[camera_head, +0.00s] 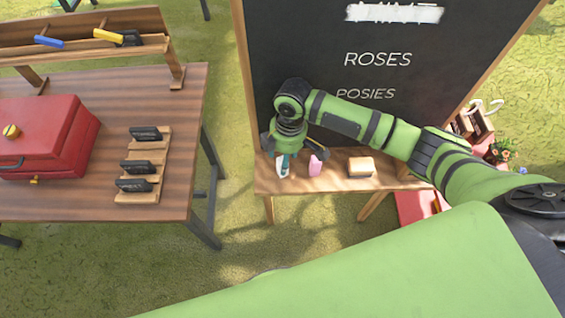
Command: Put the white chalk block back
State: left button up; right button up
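My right gripper (289,156) points down over the left end of the wooden ledge of the chalkboard. Its two dark fingers look spread apart, one on each side of the white chalk block (282,172). The chalk block stands upright at the ledge, and its upper part is partly hidden or shows a teal tint. I cannot tell whether it touches the ledge or a finger. A pink chalk block (315,168) stands just right of it, close to the right finger. My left gripper is out of view.
At left, a wooden table (100,205) holds a red toolbox (30,135) and a rack with dark blocks (138,197).

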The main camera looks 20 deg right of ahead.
jog(key=r, duration=0.7)
jog(key=shift+d+r+b, duration=0.35)
jog(key=shift+d+b, duration=0.05)
jog(key=shift+a+f, duration=0.1)
jog(key=s+a+f+m+t+y, duration=0.2)
jog(key=s+a+f+m, duration=0.2)
jog(key=s+a, duration=0.3)
jog(key=s+d+f+m+t+h, duration=0.2)
jog(key=s+d+m+h, duration=0.1)
jog(key=s+d+m, duration=0.75)
notch_tip(320, 180, down, 24)
jog(key=s+d+n+g+b, duration=0.2)
jog(key=s+d+f+b, duration=0.1)
jog(key=s+d+f, duration=0.2)
jog(key=s+f, duration=1.2)
jog(key=shift+s+f+g, duration=0.3)
jog(key=shift+f, duration=0.35)
